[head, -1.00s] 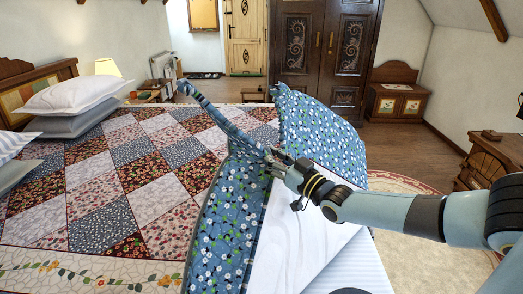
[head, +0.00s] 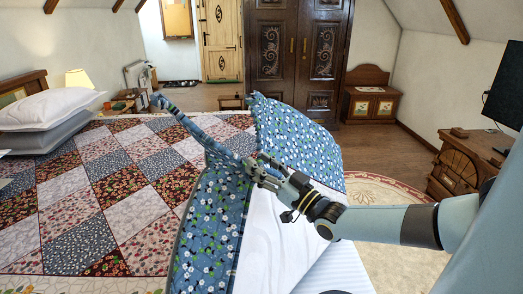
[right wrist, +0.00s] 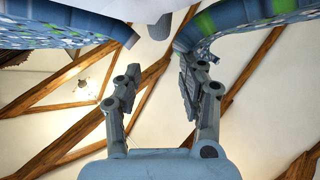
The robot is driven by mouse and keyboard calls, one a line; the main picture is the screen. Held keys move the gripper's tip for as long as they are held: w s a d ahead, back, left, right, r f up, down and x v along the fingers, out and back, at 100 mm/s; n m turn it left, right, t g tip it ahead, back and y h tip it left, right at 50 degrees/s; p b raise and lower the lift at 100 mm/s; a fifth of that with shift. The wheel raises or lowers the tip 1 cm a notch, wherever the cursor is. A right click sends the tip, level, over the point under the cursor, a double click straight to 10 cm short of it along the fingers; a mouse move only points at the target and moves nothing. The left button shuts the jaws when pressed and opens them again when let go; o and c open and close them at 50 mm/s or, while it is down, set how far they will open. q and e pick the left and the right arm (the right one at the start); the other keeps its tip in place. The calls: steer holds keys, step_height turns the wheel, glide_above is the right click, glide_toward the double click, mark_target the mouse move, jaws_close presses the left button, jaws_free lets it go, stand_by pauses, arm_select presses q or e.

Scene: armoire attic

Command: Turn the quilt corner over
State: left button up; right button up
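The patchwork quilt (head: 107,187) covers the bed. Its blue floral underside (head: 300,135) shows at the near right part, where it stands up in a raised fold and a thin strip slants up to the left. A flat blue band (head: 207,235) lies along the turned edge, beside the bare white sheet (head: 272,240). My right gripper (head: 258,170) is at the fold, by the blue fabric. In the right wrist view its two fingers (right wrist: 158,78) are apart with no cloth seen between them; blue fabric hangs just beyond both tips. Whether they touch it is unclear. My left gripper is out of view.
Pillows (head: 50,107) lie at the bed's head, with a lit lamp (head: 79,79) behind. A dark armoire (head: 297,60) and a low wooden cabinet (head: 371,98) stand at the back. A wooden desk (head: 460,165) is at the right. Floor is free beyond the bed.

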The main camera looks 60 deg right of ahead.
steer(key=shift+o, duration=0.3)
steer(key=shift+s, duration=0.1)
steer(key=v, duration=1.2)
steer(key=shift+a, duration=0.1)
